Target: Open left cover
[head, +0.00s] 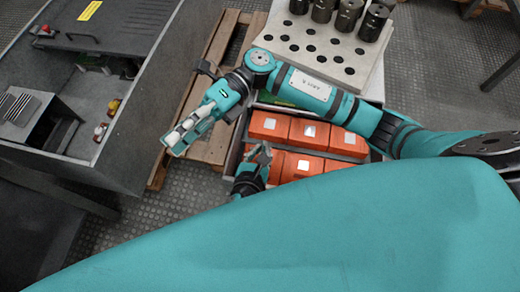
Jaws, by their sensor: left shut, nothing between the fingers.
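A grey metal cabinet (130,160) stands at the left. A dark flat cover (125,28) with a yellow label lies over its far part. The near part is open and shows its inside; I cannot tell which cover is the left one. My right gripper (172,142) is near the cabinet's right side, over the floor and pallet edge, apart from the cover; its finger gap is unclear. My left gripper (262,152) is shut and empty over the orange boxes, further from the cabinet. My teal arm hides much of the foreground.
Inside the cabinet are a grey finned block (28,112) and small brass-coloured parts (113,107). Orange boxes (310,133) sit in a tray at the centre. A pale board with holes (290,45) holds several dark cylinders. A wooden pallet (213,150) lies beside the cabinet.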

